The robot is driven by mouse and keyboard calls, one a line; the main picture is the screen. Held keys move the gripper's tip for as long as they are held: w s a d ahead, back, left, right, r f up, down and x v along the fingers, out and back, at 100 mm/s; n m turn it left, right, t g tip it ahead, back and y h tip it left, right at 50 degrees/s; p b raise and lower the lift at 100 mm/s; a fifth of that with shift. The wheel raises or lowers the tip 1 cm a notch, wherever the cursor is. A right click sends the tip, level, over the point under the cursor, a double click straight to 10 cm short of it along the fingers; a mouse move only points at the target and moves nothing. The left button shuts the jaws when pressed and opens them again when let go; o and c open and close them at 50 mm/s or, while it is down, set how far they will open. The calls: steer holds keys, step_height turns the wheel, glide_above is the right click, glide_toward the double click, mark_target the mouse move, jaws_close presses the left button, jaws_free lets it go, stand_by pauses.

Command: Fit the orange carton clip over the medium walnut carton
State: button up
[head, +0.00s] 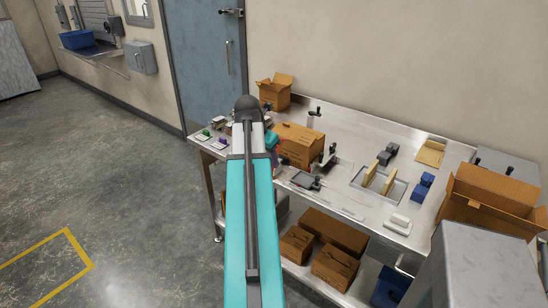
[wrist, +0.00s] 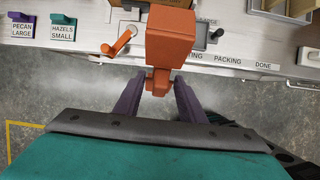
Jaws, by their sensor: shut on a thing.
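The orange carton clip (wrist: 172,42) is a solid orange block with a narrower grip part at its near end. My gripper (wrist: 158,84) is shut on that grip part, one dark purple finger on each side, in the wrist view. The clip's far end overlaps a brown carton at the top edge, mostly hidden there; I cannot tell if they touch. In the head view a closed brown carton (head: 298,146) stands on the steel bench just right of my arm. Its label is unreadable, so I cannot confirm it is the medium walnut one. My arm hides most of the gripper there.
An orange lever (wrist: 118,44) stands left of the clip. Pecan and hazel label cards lie at far left. Open cartons stand at the bench's back left (head: 276,92) and right (head: 490,197). A grey tray (head: 378,184) holds tan pieces.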

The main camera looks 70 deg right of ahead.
steer(key=w+a+f+m, duration=0.2)
steer(key=w+a+f, duration=0.1)
steer(key=w+a, duration=2.65)
steer(key=a, duration=0.8)
steer(key=w+a+f+m+g, duration=0.1)
steer(key=w+a, duration=0.3)
steer(key=a, duration=0.8)
steer(key=w+a+f, duration=0.1)
steer(key=w+a, duration=0.2)
steer(key=a, duration=0.9)
steer(key=shift+w+f+m, duration=0.15)
steer(key=shift+w+m, duration=0.05)
steer(key=shift+m, duration=0.1)
steer(key=shift+w, duration=0.1)
